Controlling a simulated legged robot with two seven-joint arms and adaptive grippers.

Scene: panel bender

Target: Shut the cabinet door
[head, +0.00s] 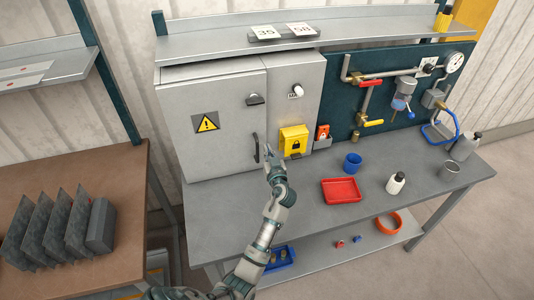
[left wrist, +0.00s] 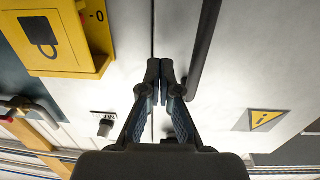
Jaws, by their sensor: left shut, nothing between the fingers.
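The grey cabinet door (head: 210,125) carries a yellow warning triangle and a dark vertical handle (head: 256,148) near its right edge. It stands flush or almost flush with the fixed panel (head: 300,85); I cannot tell if it is fully shut. In the left wrist view a thin dark seam separates the door (left wrist: 233,85) from the panel (left wrist: 100,80). My left gripper (head: 270,160) is in front of the seam, just right of the handle. In the left wrist view its fingertips (left wrist: 160,75) are together and empty, beside the handle (left wrist: 205,45). My right gripper is not in view.
A yellow lock box (head: 293,140) sits on the panel close to my left gripper. A red tray (head: 341,191), a blue cup (head: 352,163) and a white bottle (head: 396,183) stand on the bench to the right. A shelf (head: 240,45) runs above the cabinet.

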